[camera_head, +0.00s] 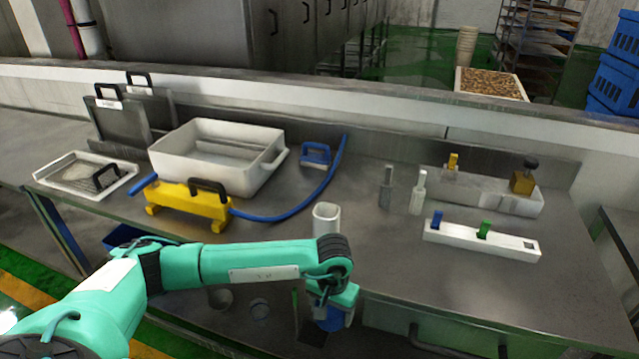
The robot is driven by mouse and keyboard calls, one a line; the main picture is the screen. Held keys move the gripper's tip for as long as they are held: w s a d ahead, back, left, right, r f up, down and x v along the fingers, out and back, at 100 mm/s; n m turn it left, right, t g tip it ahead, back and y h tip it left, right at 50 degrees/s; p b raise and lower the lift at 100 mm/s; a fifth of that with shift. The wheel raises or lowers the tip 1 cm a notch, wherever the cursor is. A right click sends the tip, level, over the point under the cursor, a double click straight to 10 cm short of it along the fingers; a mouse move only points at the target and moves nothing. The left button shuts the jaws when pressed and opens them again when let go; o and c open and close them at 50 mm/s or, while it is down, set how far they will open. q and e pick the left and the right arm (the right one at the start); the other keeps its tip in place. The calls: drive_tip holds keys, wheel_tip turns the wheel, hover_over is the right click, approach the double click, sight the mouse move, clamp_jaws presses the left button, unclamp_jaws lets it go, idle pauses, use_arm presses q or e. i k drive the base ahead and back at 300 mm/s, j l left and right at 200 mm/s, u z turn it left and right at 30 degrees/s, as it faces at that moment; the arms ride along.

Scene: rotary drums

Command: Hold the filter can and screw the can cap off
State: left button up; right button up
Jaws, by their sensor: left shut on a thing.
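My left arm reaches in from the left, and its wrist bends down at the counter's front edge. My left gripper (335,300) points downward there and is shut on a blue thing that looks like the filter can (331,320). The can is mostly hidden by the wrist and fingers. I cannot make out its cap. My right gripper is not in view.
A pale open-topped holder (326,220) stands just behind my wrist. A yellow block (187,205), blue hose (300,210) and white tub (215,150) lie left. Valve blocks (480,240) stand right.

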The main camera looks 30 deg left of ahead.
sight(325, 216)
drive_tip(key=k+j+z, duration=0.1)
drive_tip(key=j, duration=0.3)
drive_tip(key=k+j+z, duration=0.1)
drive_tip(key=j, duration=0.3)
drive_tip(key=k+j+z, duration=0.1)
drive_tip(key=j, duration=0.3)
drive_tip(key=k+j, duration=0.2)
drive_tip(key=j, duration=0.2)
drive_tip(key=k+j+z, duration=0.15)
drive_tip(key=j, duration=0.25)
